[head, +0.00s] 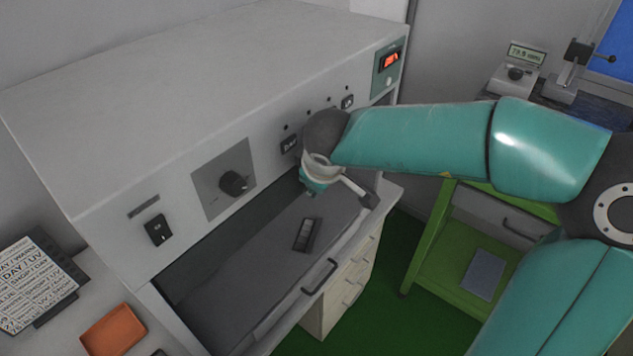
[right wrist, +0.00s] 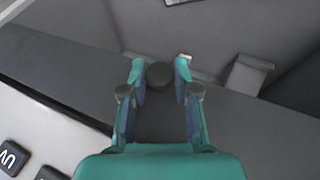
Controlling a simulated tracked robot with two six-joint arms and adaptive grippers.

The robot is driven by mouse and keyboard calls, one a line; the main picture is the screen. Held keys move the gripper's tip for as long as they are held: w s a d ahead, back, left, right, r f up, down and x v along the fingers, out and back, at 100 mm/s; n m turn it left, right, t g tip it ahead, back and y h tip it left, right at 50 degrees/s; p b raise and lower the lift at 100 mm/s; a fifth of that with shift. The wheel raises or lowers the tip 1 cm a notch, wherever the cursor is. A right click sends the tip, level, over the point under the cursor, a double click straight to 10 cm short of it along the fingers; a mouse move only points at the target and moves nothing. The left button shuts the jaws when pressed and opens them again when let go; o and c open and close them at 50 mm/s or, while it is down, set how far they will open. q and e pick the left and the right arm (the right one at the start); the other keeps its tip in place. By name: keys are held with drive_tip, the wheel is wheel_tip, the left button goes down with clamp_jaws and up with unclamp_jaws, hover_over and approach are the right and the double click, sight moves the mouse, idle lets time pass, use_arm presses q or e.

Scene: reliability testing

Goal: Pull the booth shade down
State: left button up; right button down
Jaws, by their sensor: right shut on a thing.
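The booth (head: 150,110) is a large light-grey cabinet with a control panel on its sloping front and an open bay below. My right gripper (head: 313,190) comes in from the right and points down in front of the bay; its fingers are mostly hidden in the head view. In the right wrist view my right gripper (right wrist: 160,72) has its two fingers on either side of a dark round knob (right wrist: 159,76) and is shut on it. The knob looks like the shade's pull, but I cannot make out the shade itself clearly. My left gripper is out of view.
A small dark object (head: 307,234) lies on the bay's grey floor. A black handle (head: 320,277) is at the front edge. A green cart (head: 435,240) stands to the right. An orange tray (head: 113,331) and a printed card (head: 37,282) are at lower left.

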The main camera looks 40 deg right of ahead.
drive_tip(key=c, duration=0.9)
unclamp_jaws()
drive_tip(key=shift+f, duration=0.1)
drive_tip(key=shift+o, duration=0.2)
drive_tip(key=v, duration=1.2)
drive_tip(key=shift+f, duration=0.1)
